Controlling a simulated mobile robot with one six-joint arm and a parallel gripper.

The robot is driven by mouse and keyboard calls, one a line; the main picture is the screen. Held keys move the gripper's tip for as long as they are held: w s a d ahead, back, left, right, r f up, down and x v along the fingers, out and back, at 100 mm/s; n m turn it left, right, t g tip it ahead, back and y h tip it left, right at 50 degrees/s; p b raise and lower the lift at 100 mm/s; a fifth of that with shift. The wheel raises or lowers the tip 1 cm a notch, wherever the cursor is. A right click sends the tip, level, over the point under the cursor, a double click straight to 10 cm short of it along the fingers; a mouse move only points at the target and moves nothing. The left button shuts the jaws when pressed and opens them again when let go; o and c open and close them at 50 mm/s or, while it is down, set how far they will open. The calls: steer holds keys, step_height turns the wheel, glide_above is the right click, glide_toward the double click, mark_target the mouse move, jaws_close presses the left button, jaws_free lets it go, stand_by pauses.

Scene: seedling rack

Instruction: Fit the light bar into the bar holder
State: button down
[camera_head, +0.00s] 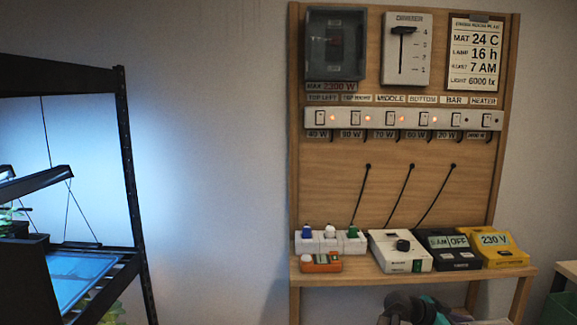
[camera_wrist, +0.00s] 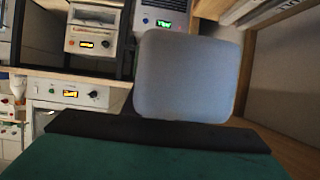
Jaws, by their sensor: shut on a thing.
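In the wrist view, a grey rounded block (camera_wrist: 185,75), part of my gripper or something in it, stands in front of a black strip and a teal surface that look like my gripper's body. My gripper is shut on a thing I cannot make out. In the head view, a dark lamp bar (camera_head: 36,186), lit beneath, slants inside the rack at the left. I cannot tell whether it is the task's light bar. I cannot pick out the bar holder in either view. Grey and teal parts at the bottom of the head view look like my arm.
The black rack (camera_head: 130,170) holds a blue-lit tray (camera_head: 85,270). A wooden panel (camera_head: 330,190) carries a switch strip (camera_head: 400,120). Its shelf (camera_head: 400,278) bears a white box (camera_head: 400,252), a black unit (camera_head: 448,252) and a yellow unit (camera_head: 497,262). Bare wall lies between rack and panel.

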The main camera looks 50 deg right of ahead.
step_height(320, 180, up, 6)
steer(key=p, duration=0.4)
steer(key=shift+p, duration=0.4)
steer(key=shift+f, duration=0.1)
